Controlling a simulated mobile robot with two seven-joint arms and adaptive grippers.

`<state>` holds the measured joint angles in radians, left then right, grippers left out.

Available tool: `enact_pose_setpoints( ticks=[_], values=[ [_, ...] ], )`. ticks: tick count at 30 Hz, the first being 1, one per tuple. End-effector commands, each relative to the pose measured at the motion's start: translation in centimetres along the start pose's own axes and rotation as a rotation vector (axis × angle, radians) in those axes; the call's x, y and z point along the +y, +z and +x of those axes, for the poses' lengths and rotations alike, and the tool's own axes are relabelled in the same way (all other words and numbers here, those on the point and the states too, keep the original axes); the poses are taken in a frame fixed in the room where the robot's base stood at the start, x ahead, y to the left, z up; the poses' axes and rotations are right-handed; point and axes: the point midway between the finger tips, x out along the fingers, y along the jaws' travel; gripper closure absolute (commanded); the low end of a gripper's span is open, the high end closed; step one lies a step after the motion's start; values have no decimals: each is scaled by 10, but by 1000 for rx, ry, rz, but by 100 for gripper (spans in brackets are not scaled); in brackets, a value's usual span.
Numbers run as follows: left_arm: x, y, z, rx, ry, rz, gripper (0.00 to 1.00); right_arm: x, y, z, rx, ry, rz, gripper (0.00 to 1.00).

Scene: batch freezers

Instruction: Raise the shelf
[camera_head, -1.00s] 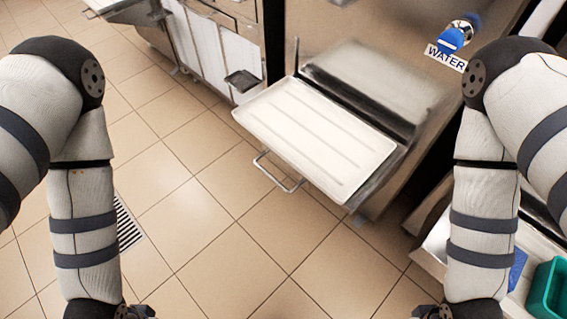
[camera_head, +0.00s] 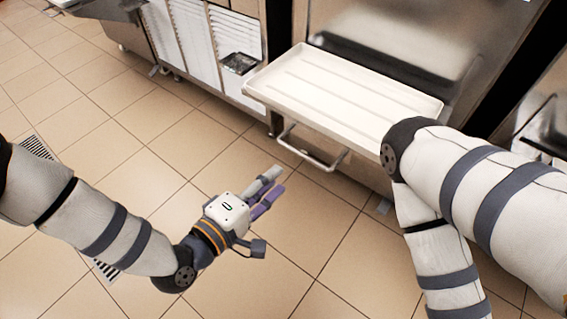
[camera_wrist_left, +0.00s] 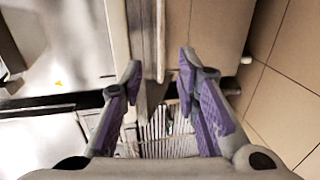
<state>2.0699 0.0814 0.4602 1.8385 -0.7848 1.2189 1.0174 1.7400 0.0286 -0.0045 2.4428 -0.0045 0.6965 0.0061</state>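The shelf (camera_head: 335,88) is a white, ribbed, tray-like panel with a raised rim, sticking out level from the front of the steel machine. A metal bar handle (camera_head: 312,160) hangs below its front edge. My left gripper (camera_head: 276,180) is in front of the shelf and below the handle in the head view, apart from both and empty. In the left wrist view its purple-padded fingers (camera_wrist_left: 160,70) are spread, with a pale vertical bar beyond them; I cannot tell whether that is the handle. My right gripper is out of view; only my right arm shows.
The steel machine (camera_head: 400,55) rises behind the shelf. Another steel cabinet (camera_head: 190,40) with white louvred panels and a small dark drip tray (camera_head: 239,63) stands to the left. The tiled floor (camera_head: 130,160) in front is clear, with a drain grate (camera_head: 36,147) at the left.

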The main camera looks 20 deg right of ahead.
Motion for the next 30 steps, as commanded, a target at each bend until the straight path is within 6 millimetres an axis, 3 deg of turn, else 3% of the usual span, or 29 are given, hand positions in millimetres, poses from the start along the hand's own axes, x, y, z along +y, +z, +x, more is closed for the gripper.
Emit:
enact_pose_setpoints(
  ticks=[9, 13, 18, 24, 25, 28, 30],
  values=[
    [-2, 2, 76, -2, -3, 3, 71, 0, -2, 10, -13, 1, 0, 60],
    [-2, 1, 99, -1, -5, 2, 71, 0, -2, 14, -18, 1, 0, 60],
    [-1, 1, 111, -1, -7, 1, 71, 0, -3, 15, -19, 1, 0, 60],
    [-1, 1, 112, 0, -7, 1, 71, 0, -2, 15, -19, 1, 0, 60],
    [-1, 1, 112, 0, -7, 1, 73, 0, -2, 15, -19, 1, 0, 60],
    [-1, 1, 111, 0, -8, 2, 96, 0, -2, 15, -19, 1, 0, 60],
    [-1, 1, 111, 0, -8, 2, 100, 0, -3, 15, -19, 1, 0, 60]
  ],
)
